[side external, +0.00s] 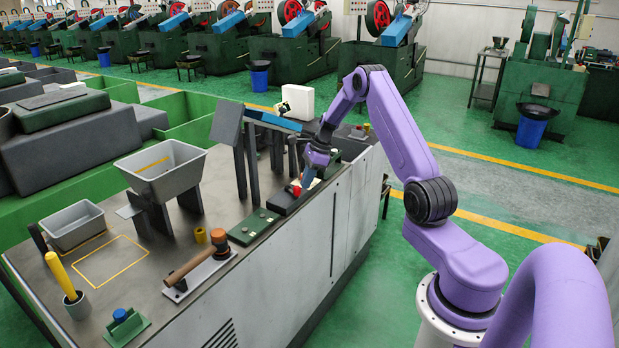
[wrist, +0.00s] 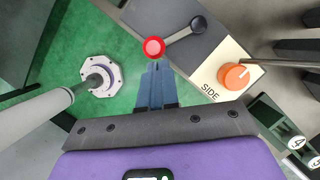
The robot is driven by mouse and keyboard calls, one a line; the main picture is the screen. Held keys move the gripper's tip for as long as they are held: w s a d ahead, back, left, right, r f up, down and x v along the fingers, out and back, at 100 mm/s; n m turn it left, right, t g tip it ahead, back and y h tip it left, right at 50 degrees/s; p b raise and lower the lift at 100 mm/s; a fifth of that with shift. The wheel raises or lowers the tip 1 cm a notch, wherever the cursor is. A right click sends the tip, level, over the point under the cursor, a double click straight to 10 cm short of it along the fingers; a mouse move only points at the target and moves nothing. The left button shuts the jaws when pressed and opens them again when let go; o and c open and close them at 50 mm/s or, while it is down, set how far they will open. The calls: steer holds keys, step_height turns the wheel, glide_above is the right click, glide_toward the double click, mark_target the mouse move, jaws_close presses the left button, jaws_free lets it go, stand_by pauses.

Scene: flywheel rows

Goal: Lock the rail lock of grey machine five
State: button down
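A red ball knob (wrist: 154,48) sits at one end of a short dark lever (wrist: 181,35) on a dark grey block; the lever's other end is a black round piece (wrist: 198,24). In the side external view a small red part (side external: 296,188) shows on the grey machine (side external: 300,270), near its edge. My gripper (wrist: 156,66) has its blue fingers together, with the tips right at the red knob; I cannot tell whether they touch it. My gripper (side external: 309,174) points down over the same spot in the side external view. No machine number is readable.
An orange knob (wrist: 236,76) on a cream plate marked SIDE is close right of my fingers. A green plate (side external: 253,227) with tags, a mallet (side external: 198,262), a grey hopper (side external: 162,170) and a blue chute (side external: 272,121) share the worktop. Green floor lies beyond the edge.

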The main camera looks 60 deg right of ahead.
steer(key=a+m, duration=0.2)
steer(key=shift+w+a+t+h, duration=0.2)
steer(key=shift+a+t+h, duration=0.1)
steer(key=shift+a, duration=0.05)
steer(key=shift+w+a+m+h, duration=0.25)
steer(key=shift+a+m, duration=0.3)
steer(key=shift+m, duration=0.55)
steer(key=a+m, duration=0.1)
steer(key=w+m+h, duration=0.1)
steer(key=m, duration=0.1)
steer(key=shift+a+t, duration=0.35)
steer(key=shift+t, duration=0.05)
steer(key=shift+w+a, duration=0.4)
steer(key=shift+w, duration=0.2)
steer(key=shift+w+a, duration=0.2)
steer(key=shift+s, duration=0.15)
